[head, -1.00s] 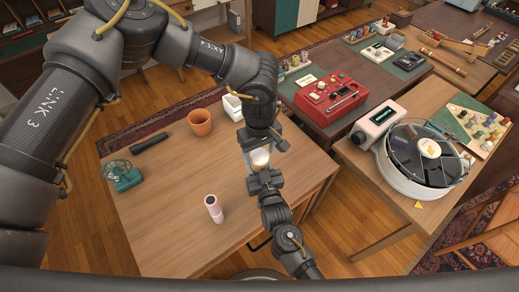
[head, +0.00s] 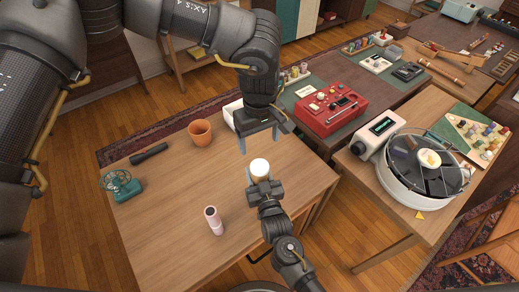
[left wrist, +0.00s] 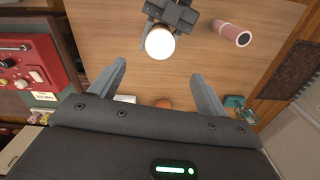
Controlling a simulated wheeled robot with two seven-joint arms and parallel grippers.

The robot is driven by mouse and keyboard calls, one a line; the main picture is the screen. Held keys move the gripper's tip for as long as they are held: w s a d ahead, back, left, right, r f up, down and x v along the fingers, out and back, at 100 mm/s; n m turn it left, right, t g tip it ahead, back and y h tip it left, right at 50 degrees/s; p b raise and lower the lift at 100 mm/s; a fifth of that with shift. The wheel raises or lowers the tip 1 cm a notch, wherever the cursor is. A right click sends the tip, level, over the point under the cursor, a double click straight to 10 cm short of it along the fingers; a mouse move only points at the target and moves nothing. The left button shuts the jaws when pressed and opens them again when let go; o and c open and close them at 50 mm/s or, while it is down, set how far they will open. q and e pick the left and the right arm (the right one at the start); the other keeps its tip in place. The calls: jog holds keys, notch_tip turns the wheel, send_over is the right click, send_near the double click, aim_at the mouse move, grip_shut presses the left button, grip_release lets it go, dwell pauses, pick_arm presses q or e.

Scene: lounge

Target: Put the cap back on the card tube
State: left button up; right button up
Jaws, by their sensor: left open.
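The card tube (head: 258,178) is upright in my right gripper (head: 264,188), over the near right part of the wooden table. Only a short tan band of it shows above the jaws. The round white cap (head: 259,166) sits on the tube's top end and looks about level. In the left wrist view the cap (left wrist: 160,42) shows from above, with a tan edge below it. My left gripper (head: 266,137) is open and empty, above and behind the cap, apart from it. Its two spread fingers show in the left wrist view (left wrist: 158,70).
A red device (head: 331,108) and a round white machine (head: 425,165) stand on side tables.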

pick_arm(q)
jog(key=shift+r, duration=0.85)
pick_arm(e)
jog(key=o, duration=1.5)
jog(key=shift+c, duration=0.2)
jog(key=shift+s, duration=0.1)
pick_arm(q)
jog(key=shift+f+b, duration=0.9)
jog(key=shift+f, duration=0.05)
pick_arm(e)
jog(key=v, duration=1)
jog(key=shift+s, duration=0.3)
jog(key=shift+d, duration=0.1)
